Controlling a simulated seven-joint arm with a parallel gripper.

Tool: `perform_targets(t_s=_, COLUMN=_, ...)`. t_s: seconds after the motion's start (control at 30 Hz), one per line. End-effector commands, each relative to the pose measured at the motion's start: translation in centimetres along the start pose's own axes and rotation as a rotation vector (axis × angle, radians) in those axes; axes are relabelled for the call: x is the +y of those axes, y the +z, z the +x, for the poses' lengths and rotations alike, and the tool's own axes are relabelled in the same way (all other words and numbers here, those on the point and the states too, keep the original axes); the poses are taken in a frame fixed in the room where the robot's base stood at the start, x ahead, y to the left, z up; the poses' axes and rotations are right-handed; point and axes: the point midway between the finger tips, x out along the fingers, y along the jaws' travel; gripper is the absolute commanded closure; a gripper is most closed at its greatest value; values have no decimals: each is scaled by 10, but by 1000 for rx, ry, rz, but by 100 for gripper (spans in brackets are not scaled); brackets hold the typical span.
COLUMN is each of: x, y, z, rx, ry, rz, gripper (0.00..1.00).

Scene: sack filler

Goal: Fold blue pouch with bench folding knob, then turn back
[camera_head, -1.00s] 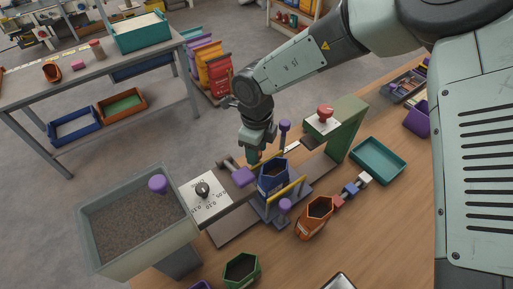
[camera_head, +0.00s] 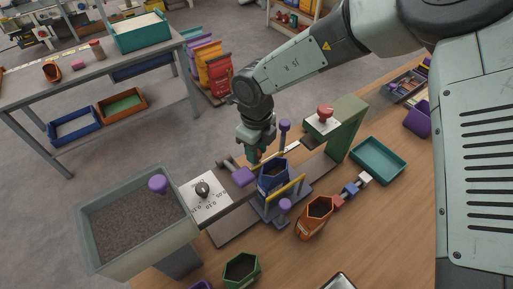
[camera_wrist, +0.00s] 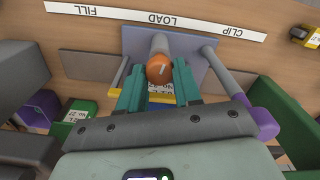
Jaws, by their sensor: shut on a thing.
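The blue pouch (camera_head: 274,177) stands upright with its top open in the bench holder, between yellow bars (camera_head: 290,188). Dark contents show inside it. My gripper (camera_head: 257,157) is just behind the pouch, pointing down. In the wrist view my gripper (camera_wrist: 159,82) has its teal fingers on both sides of an orange-brown knob (camera_wrist: 160,68) on a grey post, and is shut on it. A yellow bar with a label shows below the knob. The pouch is not clearly visible in the wrist view, and the knob is hidden in the head view.
The hopper (camera_head: 88,222) and dial (camera_head: 203,190) are at left. A green stand with a red button (camera_head: 325,112) is at right. Purple-topped levers (camera_head: 285,126) stand close to my gripper. An orange pouch (camera_head: 316,212), green pouch (camera_head: 240,268) and teal tray (camera_head: 379,160) are on the bench.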

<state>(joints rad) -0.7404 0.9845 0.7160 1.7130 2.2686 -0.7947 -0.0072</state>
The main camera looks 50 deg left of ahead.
Motion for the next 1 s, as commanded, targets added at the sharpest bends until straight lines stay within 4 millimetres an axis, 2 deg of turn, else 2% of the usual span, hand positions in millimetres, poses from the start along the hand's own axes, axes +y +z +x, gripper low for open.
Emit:
perform_targets(t_s=0.6, x=0, y=1, z=-1, rx=-1, ry=-1, rz=549, gripper=97)
perform_targets(t_s=1.0, x=0, y=1, z=-1, rx=-1, ry=0, rz=743, gripper=97)
